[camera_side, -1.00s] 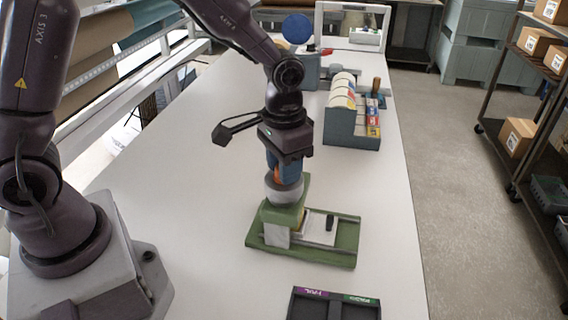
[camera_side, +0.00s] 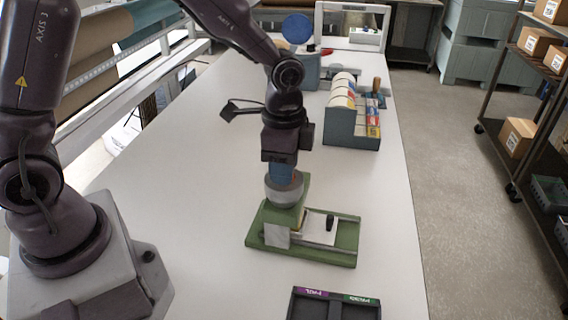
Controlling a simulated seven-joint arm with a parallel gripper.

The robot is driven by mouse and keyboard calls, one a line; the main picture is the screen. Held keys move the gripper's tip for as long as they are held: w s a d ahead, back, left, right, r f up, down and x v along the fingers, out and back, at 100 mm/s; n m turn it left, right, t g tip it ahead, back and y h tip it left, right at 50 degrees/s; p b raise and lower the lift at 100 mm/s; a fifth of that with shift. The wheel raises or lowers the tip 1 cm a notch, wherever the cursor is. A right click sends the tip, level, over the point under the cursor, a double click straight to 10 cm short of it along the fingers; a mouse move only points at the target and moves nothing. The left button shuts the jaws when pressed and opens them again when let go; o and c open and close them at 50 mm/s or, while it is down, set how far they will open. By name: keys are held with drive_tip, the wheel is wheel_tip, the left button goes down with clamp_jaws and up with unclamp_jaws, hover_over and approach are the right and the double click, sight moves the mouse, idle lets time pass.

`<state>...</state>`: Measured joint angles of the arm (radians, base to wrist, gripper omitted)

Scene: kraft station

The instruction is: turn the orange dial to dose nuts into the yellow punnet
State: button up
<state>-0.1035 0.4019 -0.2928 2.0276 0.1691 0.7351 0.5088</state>
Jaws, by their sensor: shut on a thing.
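A green dosing stand (camera_side: 300,257) sits on the white table with a grey round hopper (camera_side: 284,192) on top. My gripper (camera_side: 283,178) points down over the hopper, its blue fingers shut at the top of it. The orange dial is almost wholly hidden by the fingers, which are closed around it. A pale slide plate with a black knob (camera_side: 330,223) lies on the right of the stand. I cannot make out the yellow punnet or any nuts.
A black divided tray (camera_side: 336,304) with purple and green labels lies at the front edge of view. A grey-blue dispenser box (camera_side: 352,128) stands behind the stand. The table (camera_side: 190,215) left of the stand is clear.

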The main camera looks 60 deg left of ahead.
drive_tip(key=shift+r, duration=0.1)
idle(0.5)
drive_tip(key=o, duration=0.9)
drive_tip(key=shift+o, duration=0.2)
wheel_tip(320, 180, up, 13)
drive_tip(key=s+a+r+n+t, duration=0.2)
drive_tip(key=s+n, duration=0.2)
drive_tip(key=s, duration=0.4)
drive_tip(key=s+a+r+n+t, duration=0.2)
drive_tip(key=s+a+n+t, duration=0.1)
drive_tip(key=s+n, duration=0.2)
drive_tip(key=s, duration=0.2)
drive_tip(key=shift+s+a+t, duration=0.15)
drive_tip(key=shift+s+t, duration=0.15)
drive_tip(key=shift+s, duration=0.1)
